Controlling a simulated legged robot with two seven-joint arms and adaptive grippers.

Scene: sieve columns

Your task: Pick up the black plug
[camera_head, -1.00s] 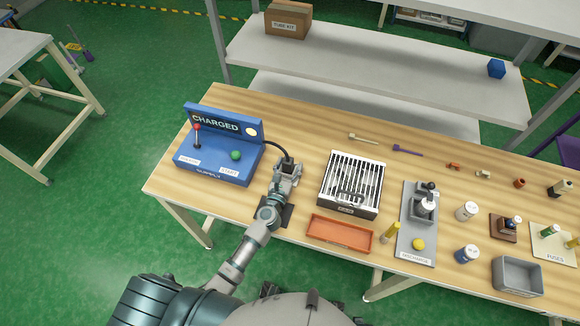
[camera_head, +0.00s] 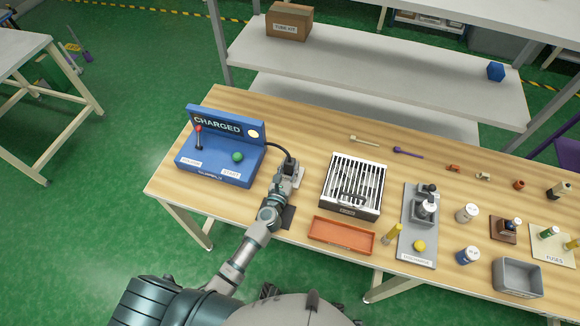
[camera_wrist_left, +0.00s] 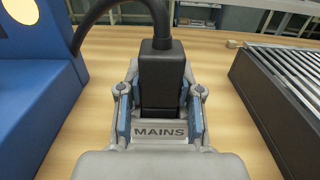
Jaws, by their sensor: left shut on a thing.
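The black plug (camera_wrist_left: 162,75) stands upright between the fingers of my left gripper (camera_wrist_left: 160,98) in the left wrist view. The fingers are shut on its two sides. A black cable leaves its top and runs left to the blue supply box (camera_head: 218,160). A grey piece marked MAINS (camera_wrist_left: 160,134) is just below the plug in the wrist view; I cannot tell whether the plug touches it. In the head view the left gripper (camera_head: 290,175) and plug are just right of the blue box. My right gripper is not in view.
The grilled black-and-white box (camera_head: 353,187) stands right of the gripper, and an orange tray (camera_head: 341,236) lies in front of it. A grey discharge board (camera_head: 417,248) and several small parts lie farther right. The wood between the blue and grilled boxes is mostly clear.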

